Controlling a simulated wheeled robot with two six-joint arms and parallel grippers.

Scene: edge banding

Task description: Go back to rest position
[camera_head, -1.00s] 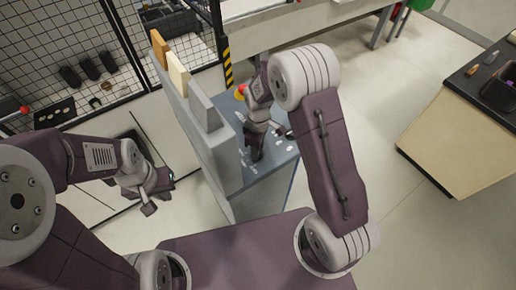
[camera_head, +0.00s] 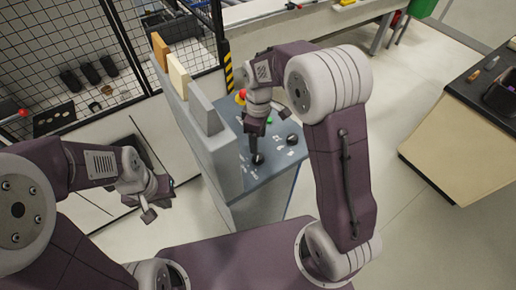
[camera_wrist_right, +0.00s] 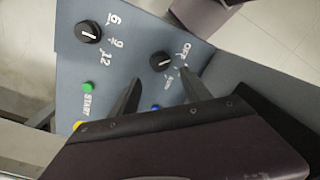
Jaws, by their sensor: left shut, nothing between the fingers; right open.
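My right gripper (camera_wrist_right: 160,92) is open and empty, with its two dark fingers over the blue-grey control panel (camera_wrist_right: 75,65). In the head view it points down at the panel, close to a black knob (camera_head: 258,158). The wrist view shows an OFF knob (camera_wrist_right: 160,61) beyond the fingertips and a knob marked 6, 9, 12 (camera_wrist_right: 88,31). I cannot tell the gripper's exact height above the panel. My left gripper (camera_head: 149,214) is shut and empty, hanging at the left beside the machine, apart from it.
The green START button (camera_wrist_right: 88,87) and a blue button (camera_wrist_right: 155,107) are on the panel. A red emergency stop (camera_head: 241,96) sits at its back. Wooden and cream boards (camera_head: 178,75) stand along the machine. A dark-topped counter (camera_head: 470,105) is at the right, with open floor between.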

